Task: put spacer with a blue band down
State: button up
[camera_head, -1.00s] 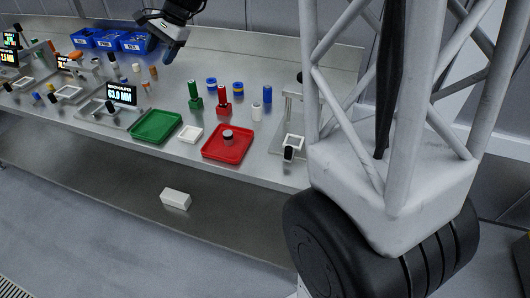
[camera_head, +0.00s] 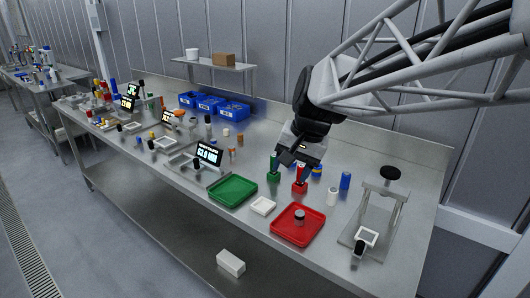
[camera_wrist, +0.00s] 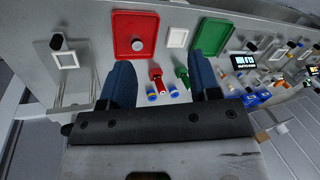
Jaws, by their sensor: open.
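A short spacer (camera_head: 299,217) with a pale body and a dark band stands upright in the red tray (camera_head: 277,229); I cannot tell if its band is blue. Its top shows in the wrist view (camera_wrist: 138,44), in the red tray (camera_wrist: 119,53). Blue-marked cylinders (camera_head: 317,170) stand upright behind the tray and show near the fingers in the wrist view (camera_wrist: 152,96). My gripper (camera_wrist: 164,75) is open and empty, its two blue fingers wide apart. In the head view my gripper (camera_head: 303,150) hangs above the red fixture (camera_head: 300,181); its fingertips are hard to make out.
A green tray (camera_head: 232,191) and a white square dish (camera_head: 263,206) lie left of the red tray. A green fixture (camera_head: 273,169), a white cylinder (camera_head: 332,196) and a blue cylinder (camera_head: 345,181) stand nearby. A metal stand (camera_head: 390,190) is at right. Blue bins (camera_head: 235,110) are behind.

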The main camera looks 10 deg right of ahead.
jog(key=s+d+f+n+h, duration=0.1)
jog(key=s+d+f+n, duration=0.1)
jog(key=s, duration=0.7)
jog(key=s+d+f+n+h, duration=0.2)
jog(key=s+f, duration=0.2)
jog(key=s, duration=0.5)
jog(key=shift+s+d+t, duration=0.4)
jog(key=shift+o, duration=0.3)
jog(key=shift+w, duration=0.1)
